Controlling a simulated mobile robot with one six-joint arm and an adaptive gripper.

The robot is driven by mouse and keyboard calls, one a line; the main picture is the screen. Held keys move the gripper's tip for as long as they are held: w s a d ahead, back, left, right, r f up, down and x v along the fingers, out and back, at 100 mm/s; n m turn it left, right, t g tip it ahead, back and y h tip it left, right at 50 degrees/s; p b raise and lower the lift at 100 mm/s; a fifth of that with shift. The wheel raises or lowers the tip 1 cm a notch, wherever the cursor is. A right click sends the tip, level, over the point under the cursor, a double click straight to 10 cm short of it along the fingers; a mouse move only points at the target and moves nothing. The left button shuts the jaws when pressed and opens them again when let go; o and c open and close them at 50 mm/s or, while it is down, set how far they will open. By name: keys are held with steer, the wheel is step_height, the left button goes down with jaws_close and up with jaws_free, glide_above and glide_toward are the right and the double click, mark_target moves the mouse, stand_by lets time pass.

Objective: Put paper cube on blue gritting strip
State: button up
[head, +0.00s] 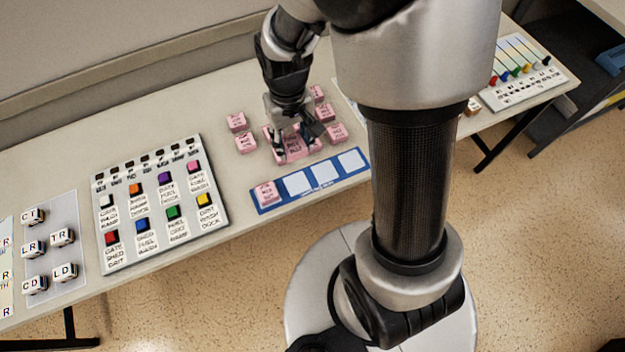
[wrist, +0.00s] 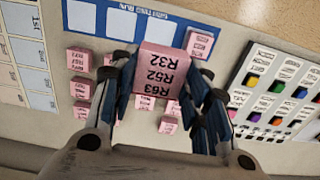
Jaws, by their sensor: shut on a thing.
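My gripper (head: 290,130) is shut on a pink paper cube (head: 296,148) and holds it over the table, behind the blue gritting strip (head: 335,178). In the wrist view the fingers of my gripper (wrist: 162,74) clasp the sides of the held cube (wrist: 165,68), whose near face reads R32, R52, R63. The strip also shows at the top of the wrist view (wrist: 181,36). One pink cube (head: 267,193) sits on the strip's left end in the head view; the other three white squares are bare. The held cube's height above the table is hard to tell.
Several loose pink cubes (head: 245,143) lie on both sides of my gripper. A white board with coloured blocks (head: 160,203) lies left of the strip. Lettered dice (head: 62,237) are farther left. A rack with coloured markers (head: 520,72) stands at the right end.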

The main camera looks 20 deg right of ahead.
steer(key=f+b, duration=0.5)
steer(key=f, duration=1.3)
steer(key=shift+w+f+b, duration=0.2)
steer(key=shift+b, duration=0.15)
steer(key=shift+f, duration=0.1)
steer(key=o, duration=0.6)
steer(key=shift+f, duration=0.1)
steer(key=o, duration=0.5)
steer(key=shift+c, duration=0.2)
